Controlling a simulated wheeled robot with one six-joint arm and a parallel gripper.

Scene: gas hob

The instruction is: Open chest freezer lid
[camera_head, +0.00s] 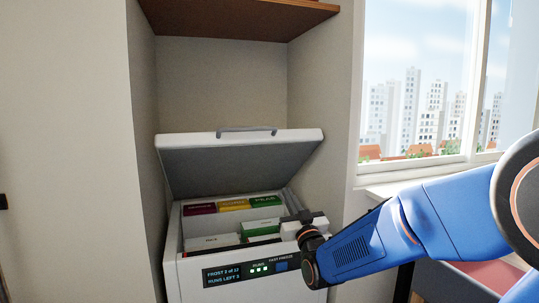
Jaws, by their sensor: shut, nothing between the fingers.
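The white chest freezer (190,275) stands in an alcove. Its lid (240,167) is raised and tilted back, with the grey underside facing me and a grey handle (246,130) along its upper edge. My blue arm reaches in from the right, and my gripper (297,217) is shut and empty over the freezer's right front rim, below the lid and apart from its handle. The gripper's fingers are small and partly hard to make out. The lid's hinge line is partly hidden by the boxes and the arm.
Several coloured boxes (234,205) and white boxes (212,242) lie inside the freezer. A front panel (222,274) has a lit display and a blue button. A brown shelf (240,14) hangs above; alcove walls stand close on both sides. A window is at right.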

